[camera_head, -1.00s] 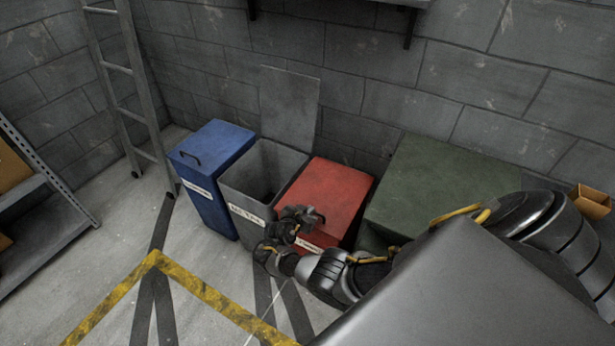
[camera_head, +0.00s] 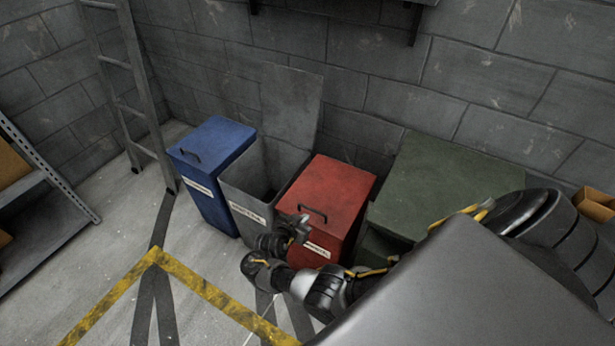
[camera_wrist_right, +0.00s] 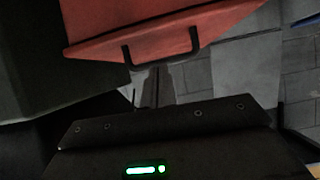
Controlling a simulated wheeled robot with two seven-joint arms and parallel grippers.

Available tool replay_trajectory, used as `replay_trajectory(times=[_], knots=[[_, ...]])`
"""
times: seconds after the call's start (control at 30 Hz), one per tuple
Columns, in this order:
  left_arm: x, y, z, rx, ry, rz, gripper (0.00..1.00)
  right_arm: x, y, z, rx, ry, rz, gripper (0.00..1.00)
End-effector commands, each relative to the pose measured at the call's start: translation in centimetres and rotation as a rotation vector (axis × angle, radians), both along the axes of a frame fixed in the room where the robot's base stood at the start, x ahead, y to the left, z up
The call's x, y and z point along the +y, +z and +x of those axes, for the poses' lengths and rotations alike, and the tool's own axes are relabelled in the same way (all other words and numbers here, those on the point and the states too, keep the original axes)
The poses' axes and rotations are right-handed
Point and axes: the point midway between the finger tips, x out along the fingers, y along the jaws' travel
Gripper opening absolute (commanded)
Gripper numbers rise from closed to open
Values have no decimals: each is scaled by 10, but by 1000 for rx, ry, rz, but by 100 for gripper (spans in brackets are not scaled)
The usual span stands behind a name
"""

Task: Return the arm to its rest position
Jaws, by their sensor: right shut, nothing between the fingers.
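My right arm comes in from the lower right in the head view. Its gripper (camera_head: 298,228) is shut and empty, in front of the grey bin and the red bin. In the right wrist view the red bin's lid (camera_wrist_right: 165,30) with its dark handle (camera_wrist_right: 160,55) lies beyond the gripper (camera_wrist_right: 157,90). My left gripper does not show.
A closed blue bin (camera_head: 215,160), an open grey bin (camera_head: 240,195) with its lid raised against the wall, a closed red bin (camera_head: 330,190) and a green box (camera_head: 440,185) stand in a row. A ladder (camera_head: 130,95) and a shelf (camera_head: 45,215) are at left. The floor in front is clear.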

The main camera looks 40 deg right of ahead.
Motion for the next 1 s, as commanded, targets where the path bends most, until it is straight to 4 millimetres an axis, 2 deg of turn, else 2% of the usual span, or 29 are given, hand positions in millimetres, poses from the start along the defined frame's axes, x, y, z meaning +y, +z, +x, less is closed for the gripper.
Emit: replay_trajectory(times=[0.03,0.23,0.67,0.77,0.83,0.97,1.0], knots=[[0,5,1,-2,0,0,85,6,9,-3,-8,-3,-2,0],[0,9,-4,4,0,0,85,19,26,-8,-24,-5,-17,0],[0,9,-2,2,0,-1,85,21,27,-9,-21,1,-23,0],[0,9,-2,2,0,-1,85,18,7,-17,39,61,-30,0],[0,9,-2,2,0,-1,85,15,-23,-29,123,150,-36,0],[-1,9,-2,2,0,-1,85,14,-102,-75,341,391,-20,0],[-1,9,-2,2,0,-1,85,15,-128,-95,411,472,-5,0]])
